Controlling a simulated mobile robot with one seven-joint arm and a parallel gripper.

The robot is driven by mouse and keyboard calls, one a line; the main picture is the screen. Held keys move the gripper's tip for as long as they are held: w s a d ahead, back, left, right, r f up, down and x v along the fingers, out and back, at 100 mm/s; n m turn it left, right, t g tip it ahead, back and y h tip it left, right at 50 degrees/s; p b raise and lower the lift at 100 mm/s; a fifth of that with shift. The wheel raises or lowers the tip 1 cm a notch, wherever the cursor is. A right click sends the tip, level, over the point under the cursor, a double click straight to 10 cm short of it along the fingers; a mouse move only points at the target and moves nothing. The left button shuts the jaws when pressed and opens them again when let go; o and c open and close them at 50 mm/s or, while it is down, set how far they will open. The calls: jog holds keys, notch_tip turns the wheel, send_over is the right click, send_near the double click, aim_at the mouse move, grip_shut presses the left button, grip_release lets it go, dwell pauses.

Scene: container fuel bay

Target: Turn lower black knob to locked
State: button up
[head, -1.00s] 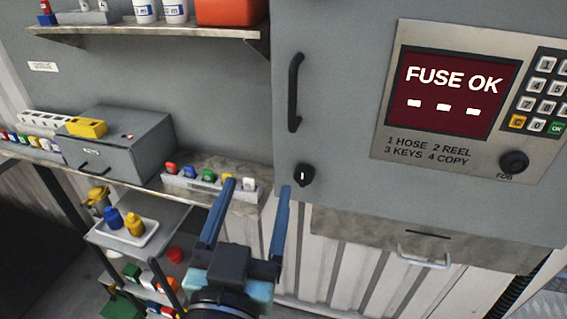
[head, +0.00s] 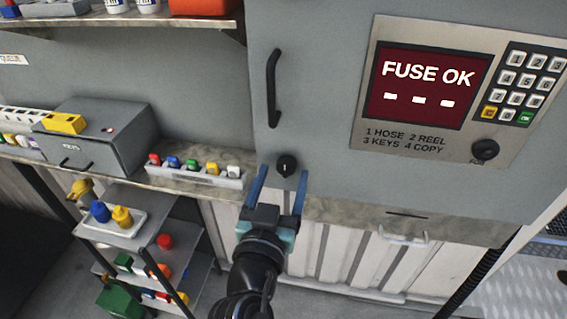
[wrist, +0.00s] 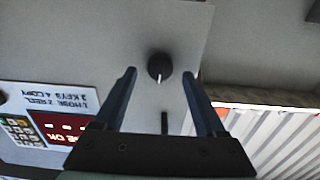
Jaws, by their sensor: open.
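The lower black knob (head: 287,165) is a small round knob with a white pointer mark, low on the left side of the grey cabinet door (head: 325,110). In the wrist view the knob (wrist: 159,67) shows beyond and between my fingertips, with its white mark toward the bottom of the picture. My gripper (head: 281,176) is open, with two blue fingers just below the knob in the head view. The fingers look apart from the knob, and nothing is between them. No lock label is readable near the knob.
A black vertical handle (head: 272,88) is above the knob. The keypad panel (head: 437,90) reads "FUSE OK" and has a FOB knob (head: 485,149). A ledge (head: 180,183) with a tray of coloured caps (head: 205,176) is at the left.

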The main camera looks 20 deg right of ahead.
jog(key=shift+x, duration=0.85)
grip_shut()
